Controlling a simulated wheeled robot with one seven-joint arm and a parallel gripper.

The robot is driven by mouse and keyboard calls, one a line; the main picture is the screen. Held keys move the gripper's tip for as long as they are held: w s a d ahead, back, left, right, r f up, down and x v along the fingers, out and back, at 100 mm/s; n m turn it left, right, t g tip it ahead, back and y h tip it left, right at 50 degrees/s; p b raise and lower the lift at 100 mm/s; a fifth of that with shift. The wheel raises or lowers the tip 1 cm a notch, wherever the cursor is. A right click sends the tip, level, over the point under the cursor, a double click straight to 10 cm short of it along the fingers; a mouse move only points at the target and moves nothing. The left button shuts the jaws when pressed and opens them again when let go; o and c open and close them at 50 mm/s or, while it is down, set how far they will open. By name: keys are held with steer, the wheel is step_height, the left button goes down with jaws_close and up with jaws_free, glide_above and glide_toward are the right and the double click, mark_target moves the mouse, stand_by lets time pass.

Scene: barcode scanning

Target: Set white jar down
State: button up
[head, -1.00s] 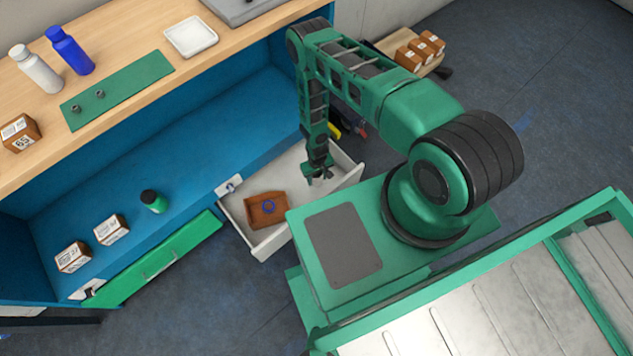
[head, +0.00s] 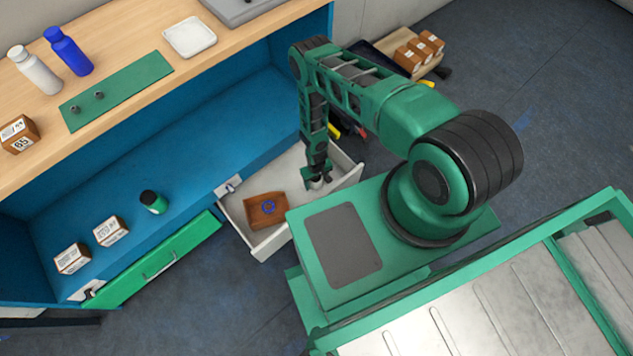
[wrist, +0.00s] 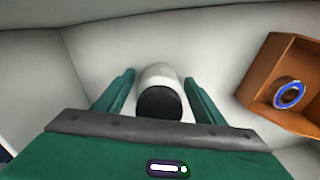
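The white jar (wrist: 160,74) with its dark lid (wrist: 159,103) is between the fingers of my gripper (wrist: 160,82) in the wrist view. Narrow gaps show on both sides of it, so the gripper looks open around it. In the head view the jar is a small pale spot (head: 316,184) at my gripper (head: 317,181), low inside the right part of the open white drawer (head: 291,234). It appears upright on the drawer floor, but its base contact is hidden.
A brown open box (head: 257,217) with a blue ring (head: 268,207) lies in the drawer, left of the gripper. It also shows in the wrist view (wrist: 263,72). Drawer walls are close around.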

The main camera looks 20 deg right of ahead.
steer(key=shift+r, duration=0.15)
step_height(320, 180, up, 12)
stand_by(0.6)
stand_by(0.4)
